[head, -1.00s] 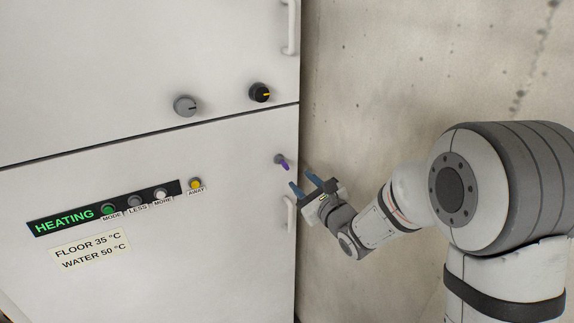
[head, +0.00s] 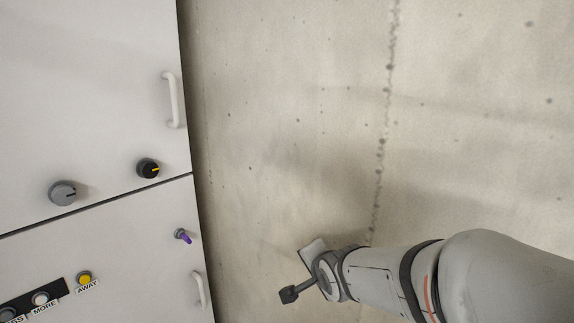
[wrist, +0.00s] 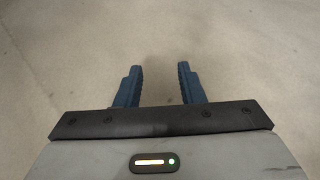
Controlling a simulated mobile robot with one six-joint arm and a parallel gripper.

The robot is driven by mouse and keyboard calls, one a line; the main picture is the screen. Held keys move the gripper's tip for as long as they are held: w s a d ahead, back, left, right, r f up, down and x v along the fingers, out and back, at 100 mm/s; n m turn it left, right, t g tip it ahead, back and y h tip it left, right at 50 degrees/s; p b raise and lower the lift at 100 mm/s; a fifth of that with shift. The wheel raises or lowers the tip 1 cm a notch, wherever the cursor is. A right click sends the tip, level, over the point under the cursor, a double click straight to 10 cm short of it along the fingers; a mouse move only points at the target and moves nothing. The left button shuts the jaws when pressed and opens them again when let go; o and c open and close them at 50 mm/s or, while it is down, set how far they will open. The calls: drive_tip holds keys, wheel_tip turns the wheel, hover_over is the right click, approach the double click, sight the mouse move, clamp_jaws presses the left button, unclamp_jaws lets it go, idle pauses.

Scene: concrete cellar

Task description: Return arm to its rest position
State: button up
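My gripper (wrist: 159,78) shows in the wrist view with its two blue fingers apart and nothing between them. Beyond the fingers there is only bare grey concrete. In the head view the end of my arm (head: 325,276) is at the lower middle, in front of the concrete wall and to the right of the white cabinet, apart from it.
The white cabinet (head: 85,90) fills the left side, with a grey knob (head: 63,193), a black knob (head: 148,168), a purple-tipped switch (head: 183,236), a yellow AWAY button (head: 84,278) and handles (head: 171,100). The concrete wall (head: 300,130) is bare; the space above my arm is clear.

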drive_tip(key=s+d+n+g+h, duration=0.1)
drive_tip(key=s+d+n+g, duration=0.2)
drive_tip(key=s, duration=0.7)
drive_tip(key=s+d+f+n+g+h, duration=0.1)
drive_tip(key=s+d+n+g, duration=0.2)
drive_tip(key=s+d+n, duration=0.3)
drive_tip(key=s+n, duration=0.2)
drive_tip(key=s, duration=0.3)
drive_tip(key=shift+f+g, duration=0.25)
drive_tip(key=shift+g, duration=0.05)
